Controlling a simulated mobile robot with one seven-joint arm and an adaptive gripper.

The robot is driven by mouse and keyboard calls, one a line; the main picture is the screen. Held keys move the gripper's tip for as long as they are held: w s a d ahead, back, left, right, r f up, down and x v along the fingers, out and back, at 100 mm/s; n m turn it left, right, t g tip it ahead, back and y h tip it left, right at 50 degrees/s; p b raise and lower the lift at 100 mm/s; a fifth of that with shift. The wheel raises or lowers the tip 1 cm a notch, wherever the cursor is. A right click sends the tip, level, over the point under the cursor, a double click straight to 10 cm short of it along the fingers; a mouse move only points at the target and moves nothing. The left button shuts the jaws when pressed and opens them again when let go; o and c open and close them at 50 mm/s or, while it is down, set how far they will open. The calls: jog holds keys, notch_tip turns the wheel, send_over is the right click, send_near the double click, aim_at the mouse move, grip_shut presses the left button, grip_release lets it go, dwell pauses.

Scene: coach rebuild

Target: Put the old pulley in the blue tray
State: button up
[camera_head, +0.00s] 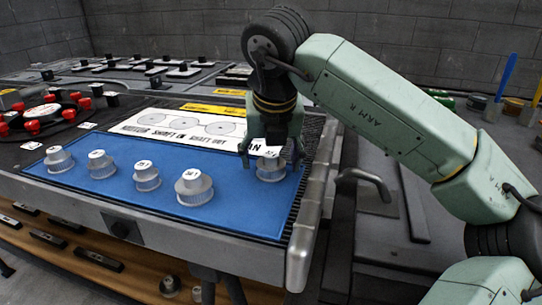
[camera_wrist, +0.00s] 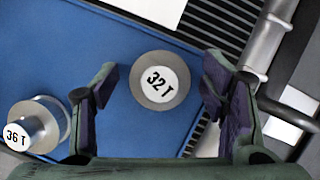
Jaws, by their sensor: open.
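Several grey toothed pulleys with white top labels stand on a flat blue surface (camera_head: 120,187); I cannot tell which one is the old pulley, or whether this surface is the blue tray. My gripper (camera_head: 272,156) points down over the rightmost pulley (camera_head: 270,174). In the wrist view that pulley (camera_wrist: 160,98) reads "32 T" and lies between the open fingers, with gaps on both sides. A pulley marked "36 T" (camera_wrist: 33,128) is at the lower left. The others in the head view are a large one (camera_head: 194,188), and three further left (camera_head: 147,177), (camera_head: 101,165), (camera_head: 59,160).
A grey metal rail (camera_head: 304,225) edges the right side. Red knobs (camera_head: 33,126) are at the left. More round parts (camera_head: 170,286) sit on a wooden shelf below.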

jog(key=shift+r, duration=0.1)
jog(key=shift+r+p, duration=0.35)
jog(key=shift+p, duration=0.05)
jog(key=v, duration=1.1)
jog(key=shift+s+r, duration=0.15)
jog(key=shift+r, duration=0.15)
